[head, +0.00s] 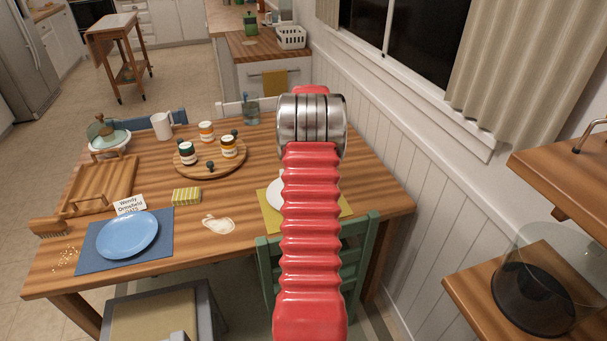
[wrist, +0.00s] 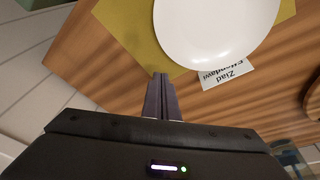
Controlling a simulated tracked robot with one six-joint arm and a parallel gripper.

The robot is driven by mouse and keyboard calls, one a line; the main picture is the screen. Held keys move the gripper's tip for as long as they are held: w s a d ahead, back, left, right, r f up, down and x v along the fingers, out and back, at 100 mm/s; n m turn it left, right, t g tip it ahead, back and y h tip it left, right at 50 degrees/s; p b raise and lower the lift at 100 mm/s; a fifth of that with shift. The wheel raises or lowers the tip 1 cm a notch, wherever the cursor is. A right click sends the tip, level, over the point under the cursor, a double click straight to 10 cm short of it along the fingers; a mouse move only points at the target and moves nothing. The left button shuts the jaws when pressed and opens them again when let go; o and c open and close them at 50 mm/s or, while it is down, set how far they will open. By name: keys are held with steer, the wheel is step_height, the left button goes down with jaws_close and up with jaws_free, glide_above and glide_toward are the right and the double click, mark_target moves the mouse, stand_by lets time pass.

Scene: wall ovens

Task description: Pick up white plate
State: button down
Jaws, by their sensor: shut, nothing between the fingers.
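The white plate (wrist: 215,28) lies on a yellow placemat (wrist: 135,30) on the wooden table, at the top of the wrist view. In the head view only the left edge of the white plate (head: 274,194) shows, because my red arm covers the rest. My gripper (wrist: 162,78) is shut and empty. In the wrist view its fingertips appear just below the plate's edge, near the placemat's border. I cannot tell their height above the table. In the head view the fingers are hidden behind my arm.
A name card (wrist: 227,73) stands beside the plate. A green chair (head: 358,262) is at the table's near side. A blue plate (head: 127,235), a round board (head: 212,160) with jars and a spill (head: 218,225) are further left. The wall (head: 420,180) is close on the right.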

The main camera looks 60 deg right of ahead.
steer(key=shift+m+h, duration=0.3)
steer(key=shift+m, duration=0.5)
steer(key=w+d+r, duration=0.1)
steer(key=w+r, duration=0.1)
steer(key=shift+w+d+r, duration=0.35)
steer(key=shift+w+d, duration=0.05)
steer(key=x, duration=1)
steer(key=shift+w+f, duration=0.1)
steer(key=shift+w+a, duration=0.15)
steer(key=shift+a, duration=0.85)
steer(key=shift+w+a, duration=0.15)
steer(key=shift+a, duration=0.9)
